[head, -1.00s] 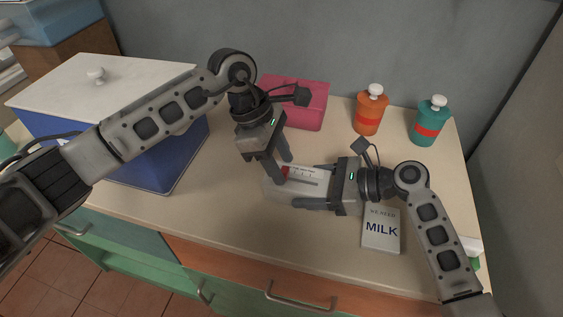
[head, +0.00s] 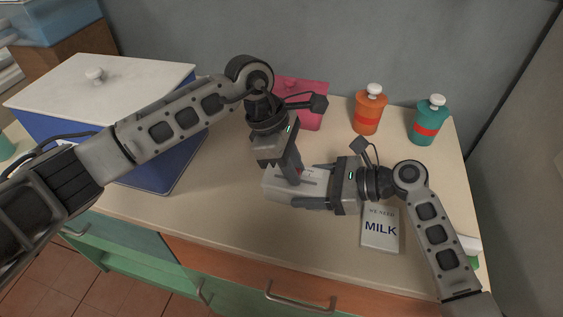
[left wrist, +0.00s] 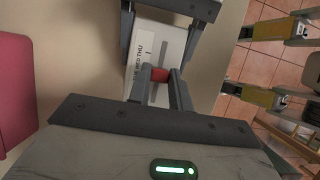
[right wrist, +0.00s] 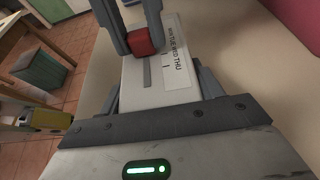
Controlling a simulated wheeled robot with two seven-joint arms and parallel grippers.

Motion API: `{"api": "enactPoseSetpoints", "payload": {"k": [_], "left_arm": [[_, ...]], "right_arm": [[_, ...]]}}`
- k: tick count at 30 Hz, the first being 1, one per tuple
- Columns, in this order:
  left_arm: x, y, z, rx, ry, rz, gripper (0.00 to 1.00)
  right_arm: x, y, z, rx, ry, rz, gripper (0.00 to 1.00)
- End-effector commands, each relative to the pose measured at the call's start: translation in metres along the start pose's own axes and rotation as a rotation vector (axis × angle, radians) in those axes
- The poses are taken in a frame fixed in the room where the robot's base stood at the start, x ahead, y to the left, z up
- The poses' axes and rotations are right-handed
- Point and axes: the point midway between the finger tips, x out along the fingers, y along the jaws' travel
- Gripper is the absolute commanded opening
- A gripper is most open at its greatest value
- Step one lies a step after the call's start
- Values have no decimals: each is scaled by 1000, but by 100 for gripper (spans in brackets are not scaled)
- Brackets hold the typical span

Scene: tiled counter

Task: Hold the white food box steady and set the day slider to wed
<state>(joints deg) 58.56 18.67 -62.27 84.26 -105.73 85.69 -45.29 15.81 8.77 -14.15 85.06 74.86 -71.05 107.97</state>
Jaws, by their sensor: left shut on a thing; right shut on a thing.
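The white food box (head: 280,187) lies on the counter with its day label up. My right gripper (head: 315,188) is shut on the box from the right, one finger along each side. My left gripper (head: 297,180) points down and is shut on the red slider knob (left wrist: 160,74). The knob also shows between my left fingers in the right wrist view (right wrist: 140,42). The day label (right wrist: 178,52) runs beside the slot, with TUE, WED and THU legible. The bare slot (right wrist: 147,71) extends from the knob towards my right gripper. The exact day at the knob is unclear.
A blue bin with a white lid (head: 100,80) stands left. A pink box (head: 315,100), orange bottle (head: 368,110) and teal bottle (head: 430,121) stand behind.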

Motion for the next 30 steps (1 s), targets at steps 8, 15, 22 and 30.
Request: {"api": "enactPoseSetpoints", "payload": {"k": [8, 15, 22, 30], "left_arm": [[2, 0, 7, 0, -2, 0, 0], [2, 0, 7, 0, -2, 0, 44], [-2, 0, 7, 0, -1, 1, 44], [-48, 1, 6, 1, 0, 6, 44]], "right_arm": [[0, 0, 0, 0, 0, 0, 39], [0, 0, 0, 0, 0, 0, 39], [0, 0, 0, 0, 0, 1, 39], [0, 0, 0, 0, 0, 0, 39]]}}
